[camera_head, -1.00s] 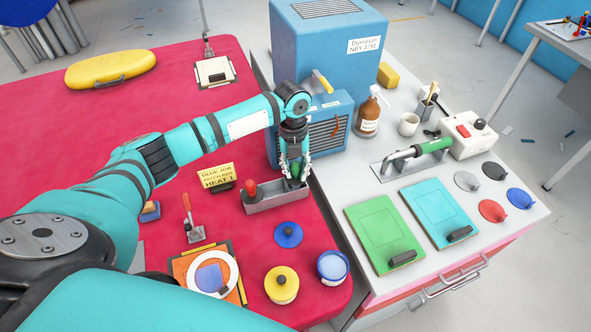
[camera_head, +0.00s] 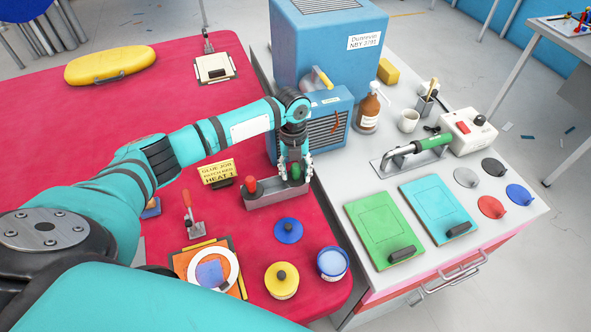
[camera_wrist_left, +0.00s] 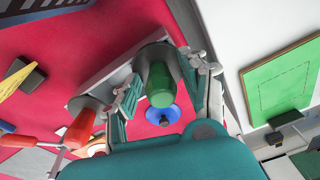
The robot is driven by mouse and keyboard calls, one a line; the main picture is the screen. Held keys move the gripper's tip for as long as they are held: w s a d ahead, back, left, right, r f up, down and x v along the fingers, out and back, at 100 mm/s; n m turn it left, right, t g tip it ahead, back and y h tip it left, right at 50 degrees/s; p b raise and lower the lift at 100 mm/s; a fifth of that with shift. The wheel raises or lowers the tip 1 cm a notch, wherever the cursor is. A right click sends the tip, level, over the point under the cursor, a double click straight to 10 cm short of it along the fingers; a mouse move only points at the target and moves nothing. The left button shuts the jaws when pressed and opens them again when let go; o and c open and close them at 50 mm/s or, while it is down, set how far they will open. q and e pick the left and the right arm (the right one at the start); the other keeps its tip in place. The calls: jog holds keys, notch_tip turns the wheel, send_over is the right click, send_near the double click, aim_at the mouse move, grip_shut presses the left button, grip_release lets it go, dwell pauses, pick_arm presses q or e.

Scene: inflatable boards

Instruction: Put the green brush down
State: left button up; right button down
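The green brush (camera_wrist_left: 160,84) stands upright at the right end of the grey tray (camera_head: 262,200) on the red table, its green handle also showing in the head view (camera_head: 296,173). My left gripper (camera_head: 295,172) points down over the tray, one finger on each side of the handle. In the left wrist view, its fingers look spread, with a narrow gap beside the handle's near end; contact further down is hard to see. A red-handled brush (camera_head: 250,186) stands at the tray's left end. My right gripper is not in view.
A yellow sign (camera_head: 216,172) stands left of the tray. A blue lid (camera_head: 288,230), yellow pot (camera_head: 281,280) and blue pot (camera_head: 333,264) are in front. A blue heater box (camera_head: 327,122) is close behind, and the white bench (camera_head: 365,170) is to the right.

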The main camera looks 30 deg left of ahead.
pick_arm(q)
jog(key=shift+r, duration=0.25)
jog(key=r, duration=0.3)
jog(key=r+b, duration=0.1)
jog(key=r, duration=0.7)
jog(key=shift+w+a+r+b, duration=0.25)
jog(key=shift+w+a+b, duration=0.1)
jog(key=shift+w+a, duration=0.05)
jog(key=shift+r, duration=0.5)
jog(key=shift+s+f, duration=0.1)
